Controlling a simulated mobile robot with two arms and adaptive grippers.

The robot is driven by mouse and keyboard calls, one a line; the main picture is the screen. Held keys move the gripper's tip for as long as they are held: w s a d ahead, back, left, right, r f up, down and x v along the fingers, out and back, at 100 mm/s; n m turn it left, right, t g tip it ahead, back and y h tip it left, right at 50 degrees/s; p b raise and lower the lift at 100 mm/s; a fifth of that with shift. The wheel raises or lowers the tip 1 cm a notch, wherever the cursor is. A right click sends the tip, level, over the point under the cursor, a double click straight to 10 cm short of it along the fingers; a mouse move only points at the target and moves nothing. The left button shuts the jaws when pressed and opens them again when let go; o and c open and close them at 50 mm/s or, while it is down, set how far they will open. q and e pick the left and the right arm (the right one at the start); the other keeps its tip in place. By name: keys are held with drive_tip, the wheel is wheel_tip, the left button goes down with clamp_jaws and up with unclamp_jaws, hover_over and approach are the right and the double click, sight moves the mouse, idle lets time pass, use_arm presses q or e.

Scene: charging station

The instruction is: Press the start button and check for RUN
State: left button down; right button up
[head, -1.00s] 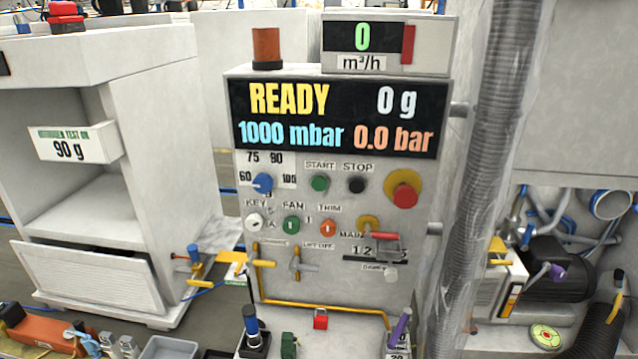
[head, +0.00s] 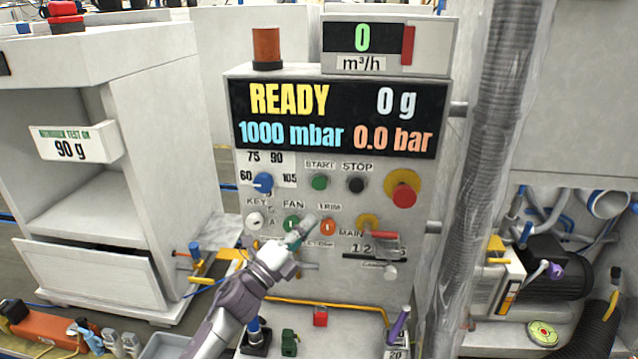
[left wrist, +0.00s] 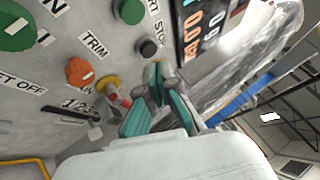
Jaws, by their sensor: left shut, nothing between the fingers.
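The green START button (head: 320,182) sits on the grey control panel (head: 400,270), left of the black STOP button (head: 356,185). The display (head: 340,117) above reads READY, 0 g, 1000 mbar and 0.0 bar. My left gripper (head: 304,228) is shut and empty, in front of the panel below START, by the TRIM and FAN knobs. In the left wrist view its fingers (left wrist: 158,75) point toward the panel, with START (left wrist: 130,11) and STOP (left wrist: 148,48) near the top. I cannot tell how far the fingertips are from the panel. My right gripper is out of view.
A blue selector (head: 263,183), orange TRIM knob (head: 328,227) and red emergency stop (head: 404,195) surround the buttons. A red-handled MAIN switch (head: 382,235) is at lower right. A ribbed hose (head: 488,150) runs down the panel's right side.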

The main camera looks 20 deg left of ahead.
use_arm(q)
drive_tip(key=r, duration=0.1)
drive_tip(key=r+m+h, duration=0.1)
drive_tip(key=r+m, duration=0.1)
drive_tip(key=shift+s+d+h, duration=0.2)
drive_tip(key=shift+d+h, duration=0.1)
drive_tip(key=b, duration=0.4)
approach(319, 182)
drive_tip(key=w+d+r, duration=0.3)
drive_tip(key=w+d, duration=0.1)
drive_tip(key=shift+d, duration=0.3)
drive_tip(key=shift+r, duration=0.1)
drive_tip(key=shift+w, duration=0.1)
idle(0.6)
drive_tip(key=shift+w+a+b, duration=0.1)
drive_tip(key=shift+w+b, duration=0.3)
drive_tip(key=shift+b, duration=0.05)
